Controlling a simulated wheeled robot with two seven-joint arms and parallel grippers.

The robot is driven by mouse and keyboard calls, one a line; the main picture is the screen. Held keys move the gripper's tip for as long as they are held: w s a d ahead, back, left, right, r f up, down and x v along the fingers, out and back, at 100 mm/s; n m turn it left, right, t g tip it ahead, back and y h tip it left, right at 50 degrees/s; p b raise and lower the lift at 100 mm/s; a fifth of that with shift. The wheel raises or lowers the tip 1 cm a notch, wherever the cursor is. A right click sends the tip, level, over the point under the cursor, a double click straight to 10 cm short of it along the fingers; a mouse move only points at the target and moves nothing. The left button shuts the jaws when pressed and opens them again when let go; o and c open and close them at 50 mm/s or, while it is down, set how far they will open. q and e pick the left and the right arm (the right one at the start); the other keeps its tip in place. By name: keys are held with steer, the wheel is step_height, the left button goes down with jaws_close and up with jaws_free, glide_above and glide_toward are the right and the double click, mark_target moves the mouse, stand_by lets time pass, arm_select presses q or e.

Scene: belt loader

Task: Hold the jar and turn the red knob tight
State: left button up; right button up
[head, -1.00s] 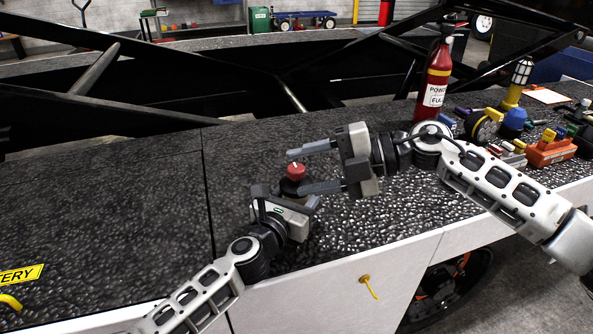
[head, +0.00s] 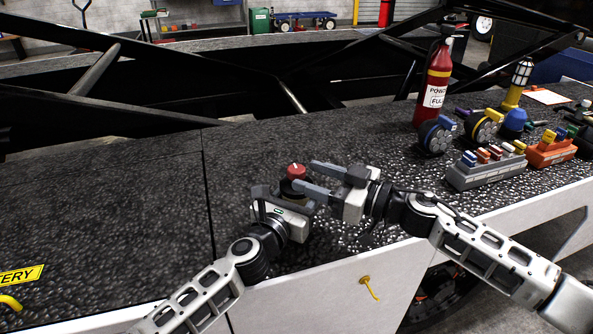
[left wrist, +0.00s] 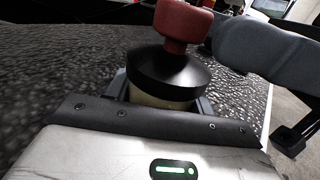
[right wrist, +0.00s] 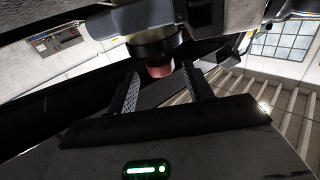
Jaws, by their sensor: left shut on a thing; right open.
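The red knob (head: 296,171) sits on top of the jar's black lid; it also shows in the left wrist view (left wrist: 183,24). The jar (left wrist: 160,98) has a pale yellowish body below the black lid and stands upright. My left gripper (head: 288,198) is shut on the jar, a finger on each side of it. My right gripper (head: 308,174) is open and comes in from the right, its fingertips close to the knob. In the right wrist view, the knob (right wrist: 160,68) shows between and just past the two fingertips. I cannot tell whether they touch it.
A red extinguisher-like bottle (head: 435,85), wheel-shaped parts (head: 487,128), a grey block with coloured pieces (head: 487,168) and an orange block (head: 551,150) stand on the right. The dark textured top (head: 110,210) is clear on the left. Black frame bars cross behind.

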mark_target(301, 175)
steer(key=shift+x, duration=2.05)
steer(key=c, duration=0.9)
steer(key=shift+t+h, duration=0.3)
steer(key=shift+t, duration=0.1)
steer(key=m+t+h, duration=0.5)
steer(key=shift+a+r, duration=0.1)
steer(key=shift+a, duration=0.05)
steer(key=shift+m+t+h, duration=0.4)
steer(key=shift+h, duration=0.1)
